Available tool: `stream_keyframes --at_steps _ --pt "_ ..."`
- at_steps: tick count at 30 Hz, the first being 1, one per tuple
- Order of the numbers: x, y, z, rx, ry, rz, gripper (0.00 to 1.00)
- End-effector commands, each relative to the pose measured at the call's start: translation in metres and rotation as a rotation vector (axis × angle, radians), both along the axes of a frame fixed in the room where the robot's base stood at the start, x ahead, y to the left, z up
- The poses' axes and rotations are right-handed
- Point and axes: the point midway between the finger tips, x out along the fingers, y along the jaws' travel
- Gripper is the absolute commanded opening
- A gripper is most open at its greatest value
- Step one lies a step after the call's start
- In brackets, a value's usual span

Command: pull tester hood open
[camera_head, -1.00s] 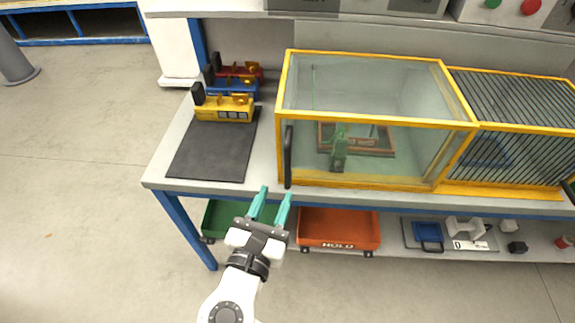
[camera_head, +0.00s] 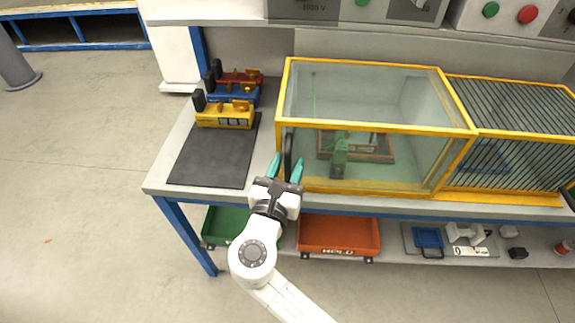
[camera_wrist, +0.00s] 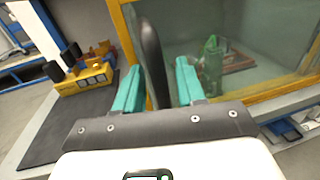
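The tester hood (camera_head: 365,190) is a yellow-framed clear box on the bench, shut over a green fixture (camera_head: 339,158) on a wooden-edged base. A black upright handle (camera_head: 288,152) stands on the left end of its front; it also shows in the wrist view (camera_wrist: 152,62). My gripper (camera_head: 287,170) is open at the handle, with its teal fingers on either side of the handle's lower part. In the wrist view the gripper (camera_wrist: 158,88) has visible gaps between both fingers and the handle. The handle's lower end is hidden behind my gripper.
A dark mat (camera_head: 212,160) lies left of the hood, with yellow (camera_head: 225,115), blue (camera_head: 240,93) and red tools behind it. A striped cage (camera_head: 515,130) adjoins the hood's right. Green (camera_head: 222,225) and orange (camera_head: 338,232) bins sit on the lower shelf.

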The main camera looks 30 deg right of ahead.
Motion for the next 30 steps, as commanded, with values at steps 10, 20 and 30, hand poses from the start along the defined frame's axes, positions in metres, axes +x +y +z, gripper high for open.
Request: stream_keyframes --at_steps 10,20,30 --pt "-0.0001 0.0000 0.0001 0.000 0.000 0.000 0.23" --pt "-0.0001 0.0001 0.0001 0.000 0.000 0.000 0.00" --pt "-0.0005 -0.0002 0.0003 0.000 0.000 0.000 0.00"
